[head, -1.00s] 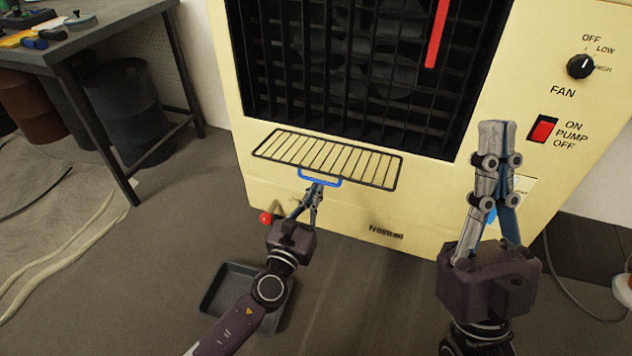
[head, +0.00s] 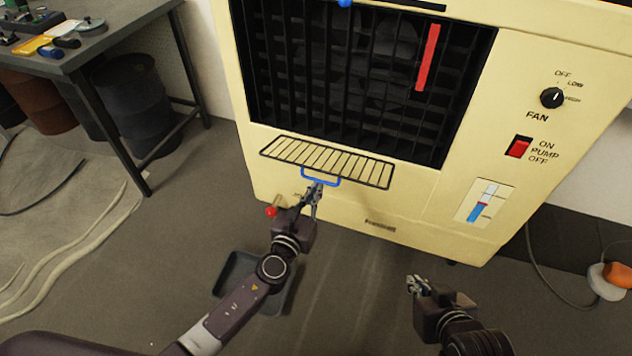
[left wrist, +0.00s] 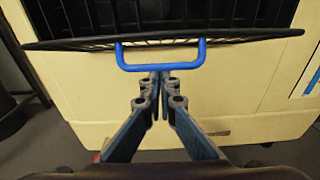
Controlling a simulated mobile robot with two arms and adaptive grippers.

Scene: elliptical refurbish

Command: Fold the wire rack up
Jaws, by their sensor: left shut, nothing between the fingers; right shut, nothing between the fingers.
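The wire rack (head: 326,173) sticks out from the front of the cream cooler (head: 300,205), below its dark grille. It is a flat black frame with thin bars and a blue handle (head: 321,184) at its front edge. In the left wrist view the rack's front bar (left wrist: 230,38) runs across the top, with the handle (left wrist: 160,68) below it. My left gripper (head: 316,189) is shut and empty, its fingertips (left wrist: 159,78) right at the handle; I cannot tell whether they touch. My right gripper (head: 413,284) is shut and empty, low at the right, away from the rack.
A grey tray (head: 232,272) lies on the floor under my left arm. A red knob (head: 271,211) is near my left gripper. A workbench (head: 100,50) with tools and drums stands at the left. The cooler's right side holds a fan dial (head: 552,97) and a red switch (head: 518,147).

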